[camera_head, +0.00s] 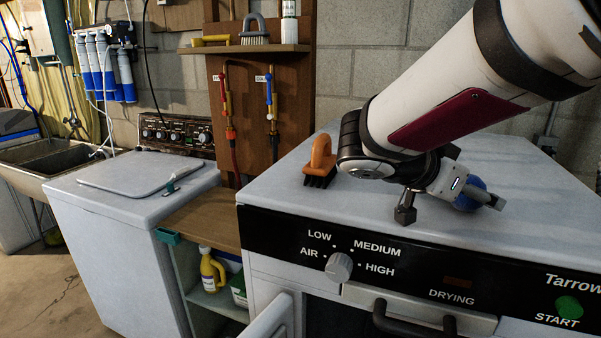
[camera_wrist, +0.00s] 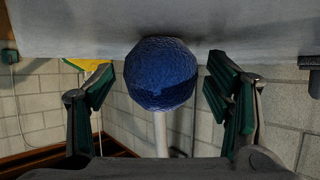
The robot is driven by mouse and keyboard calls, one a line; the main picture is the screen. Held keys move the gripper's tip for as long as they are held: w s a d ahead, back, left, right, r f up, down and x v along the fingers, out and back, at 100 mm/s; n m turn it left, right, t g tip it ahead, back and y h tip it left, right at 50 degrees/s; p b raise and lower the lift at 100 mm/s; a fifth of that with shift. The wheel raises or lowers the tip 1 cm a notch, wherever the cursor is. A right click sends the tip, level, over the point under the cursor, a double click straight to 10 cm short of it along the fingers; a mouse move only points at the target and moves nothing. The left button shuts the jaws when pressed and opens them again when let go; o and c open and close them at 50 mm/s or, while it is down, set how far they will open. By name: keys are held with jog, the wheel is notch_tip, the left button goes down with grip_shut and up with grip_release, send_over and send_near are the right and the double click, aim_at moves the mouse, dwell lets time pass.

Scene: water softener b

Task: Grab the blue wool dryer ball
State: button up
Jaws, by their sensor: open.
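The blue wool dryer ball (camera_head: 468,194) sits on the white top of the dryer (camera_head: 300,195), toward the right in the head view, partly hidden by my gripper. In the wrist view the ball (camera_wrist: 161,74) is in the middle, between the two fingers, with a gap on each side. My gripper (camera_head: 450,203) is open and low over the dryer top, its fingers on either side of the ball. In the wrist view my gripper (camera_wrist: 160,82) holds nothing.
An orange-handled brush (camera_head: 321,162) stands on the dryer top left of my wrist. A concrete block wall (camera_head: 345,60) rises behind. The dryer's front edge and control panel (camera_head: 400,255) lie close in front. A white washer (camera_head: 125,205) stands further left.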

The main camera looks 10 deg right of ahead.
jog(key=shift+d+f, duration=0.1)
jog(key=c, duration=1.2)
jog(key=shift+o, duration=0.2)
